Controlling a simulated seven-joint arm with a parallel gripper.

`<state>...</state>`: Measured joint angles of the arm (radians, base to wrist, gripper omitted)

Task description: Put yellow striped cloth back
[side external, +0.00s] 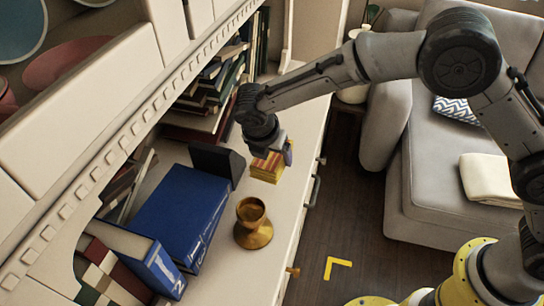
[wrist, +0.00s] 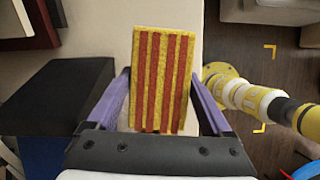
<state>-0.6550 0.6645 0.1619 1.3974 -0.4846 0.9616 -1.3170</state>
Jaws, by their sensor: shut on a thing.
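The yellow striped cloth (side external: 267,168), yellow with red stripes, is a small flat block at the white counter (side external: 221,268) in the side view. In the wrist view the cloth (wrist: 158,62) stands between the two purple fingers of my gripper (wrist: 160,90), its striped face toward the camera. My gripper (side external: 272,154) points down and is shut on the cloth. The cloth's lower end is partly hidden by the gripper body in the wrist view. I cannot tell whether it touches the counter or is slightly above it.
A black block (side external: 218,163) stands just left of the cloth. A gold goblet (side external: 253,224) and a large blue box (side external: 180,212) are nearer the camera. Books (side external: 207,96) fill the shelf behind. The counter's front edge is close on the right, beside the floor and sofa (side external: 425,165).

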